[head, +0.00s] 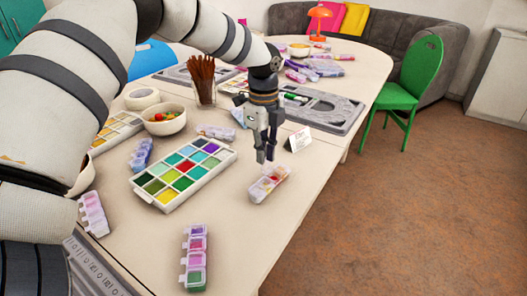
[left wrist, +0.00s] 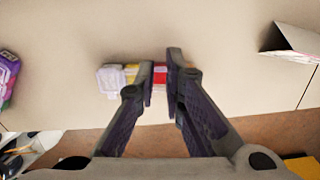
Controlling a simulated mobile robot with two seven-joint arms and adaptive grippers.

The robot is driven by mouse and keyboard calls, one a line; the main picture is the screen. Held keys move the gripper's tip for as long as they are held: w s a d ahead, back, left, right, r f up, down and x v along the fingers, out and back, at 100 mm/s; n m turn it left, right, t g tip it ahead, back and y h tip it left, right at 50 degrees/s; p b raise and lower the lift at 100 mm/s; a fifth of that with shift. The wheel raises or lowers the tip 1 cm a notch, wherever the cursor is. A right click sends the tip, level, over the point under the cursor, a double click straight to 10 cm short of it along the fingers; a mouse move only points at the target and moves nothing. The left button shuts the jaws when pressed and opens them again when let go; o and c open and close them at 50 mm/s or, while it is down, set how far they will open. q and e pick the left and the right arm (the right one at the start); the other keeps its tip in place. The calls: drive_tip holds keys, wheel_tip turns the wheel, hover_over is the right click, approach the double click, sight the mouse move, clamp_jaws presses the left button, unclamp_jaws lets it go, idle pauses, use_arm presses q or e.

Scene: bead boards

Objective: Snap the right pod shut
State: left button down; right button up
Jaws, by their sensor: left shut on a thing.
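The right pod (head: 269,184) is a small clear bead box with yellow, orange and red compartments. It lies near the table's right edge, and also shows in the left wrist view (left wrist: 118,77). My left gripper (head: 265,157) points down over it, its fingertips at the pod's far end. In the left wrist view the fingers (left wrist: 161,84) stand close on either side of the red part, shut on the pod. The fingers hide part of the pod, and I cannot tell how its lid stands. My right gripper is not in view.
A white palette (head: 222,163) of coloured squares lies left of the pod. Another pod (head: 195,258) lies nearer, and one (head: 93,214) at the left. A white name card (head: 298,139) stands behind the pod. The table (head: 250,235) in front of it is bare.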

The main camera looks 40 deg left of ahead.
sight(266, 167)
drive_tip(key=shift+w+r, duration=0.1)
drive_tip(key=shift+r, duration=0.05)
use_arm(q)
drive_tip(key=shift+d+r+y+p, duration=0.25)
drive_tip(key=shift+d+y+p, duration=0.3)
drive_tip(key=shift+y, duration=0.35)
drive_tip(key=shift+d+y, duration=0.35)
drive_tip(key=shift+y, duration=0.45)
drive_tip(key=shift+d+f+y, duration=0.2)
drive_tip(key=shift+d+y, duration=0.15)
drive_tip(key=shift+y, duration=0.35)
drive_tip(key=shift+d+f+y, duration=0.25)
drive_tip(key=shift+d+y, duration=0.35)
drive_tip(key=shift+y, duration=0.5)
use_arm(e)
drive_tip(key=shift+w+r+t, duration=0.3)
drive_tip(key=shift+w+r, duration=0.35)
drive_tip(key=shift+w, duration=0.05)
use_arm(q)
drive_tip(key=c, duration=1.7)
unclamp_jaws()
drive_tip(key=shift+o, duration=0.2)
